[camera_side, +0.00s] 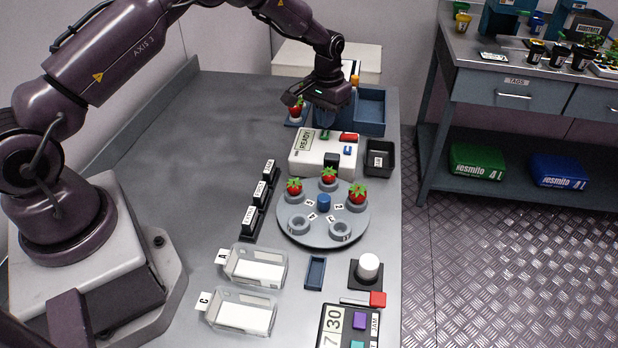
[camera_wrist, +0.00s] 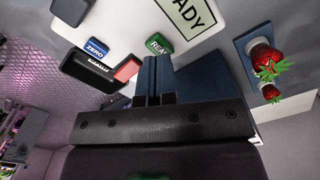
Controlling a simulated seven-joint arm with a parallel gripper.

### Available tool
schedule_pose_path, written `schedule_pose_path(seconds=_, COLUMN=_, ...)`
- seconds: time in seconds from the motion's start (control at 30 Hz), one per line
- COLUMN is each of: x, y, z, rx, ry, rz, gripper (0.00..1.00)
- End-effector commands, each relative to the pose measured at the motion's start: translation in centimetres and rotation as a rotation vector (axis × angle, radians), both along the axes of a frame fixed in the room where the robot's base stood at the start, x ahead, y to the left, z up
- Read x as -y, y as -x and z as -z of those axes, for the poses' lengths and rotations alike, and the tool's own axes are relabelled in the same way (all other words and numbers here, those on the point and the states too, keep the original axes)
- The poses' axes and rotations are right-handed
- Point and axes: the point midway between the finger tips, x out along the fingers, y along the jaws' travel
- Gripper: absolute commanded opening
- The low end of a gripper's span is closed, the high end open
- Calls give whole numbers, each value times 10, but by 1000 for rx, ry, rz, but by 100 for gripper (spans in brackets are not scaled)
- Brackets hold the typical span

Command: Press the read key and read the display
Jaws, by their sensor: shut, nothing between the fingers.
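A white instrument (camera_side: 318,166) stands at the back of the bench; its display (camera_side: 304,139) reads READY. The display is cut off in the wrist view (camera_wrist: 193,12), where "ADY" shows. The green key (camera_wrist: 159,45) carries a partly hidden label beginning "REA"; it also shows in the side view (camera_side: 325,135). A blue ZERO key (camera_wrist: 95,47) and a red key (camera_wrist: 127,69) sit beside it. My gripper (camera_wrist: 154,68) is shut and empty, fingertips close to the green key. In the side view my gripper (camera_side: 326,121) is just above the key; I cannot tell whether they touch.
A blue bin (camera_side: 370,106) is behind, and a black bin (camera_side: 379,158) to the right. A round grey carousel (camera_side: 323,230) with several berries is in front. Bench at left is clear.

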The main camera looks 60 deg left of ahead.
Motion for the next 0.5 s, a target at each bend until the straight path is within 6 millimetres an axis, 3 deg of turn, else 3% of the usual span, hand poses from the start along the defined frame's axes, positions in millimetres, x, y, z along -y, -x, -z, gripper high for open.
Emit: schedule_pose_path(seconds=0.5, x=0, y=0, z=8, rx=-1, ry=0, rz=0, gripper=0)
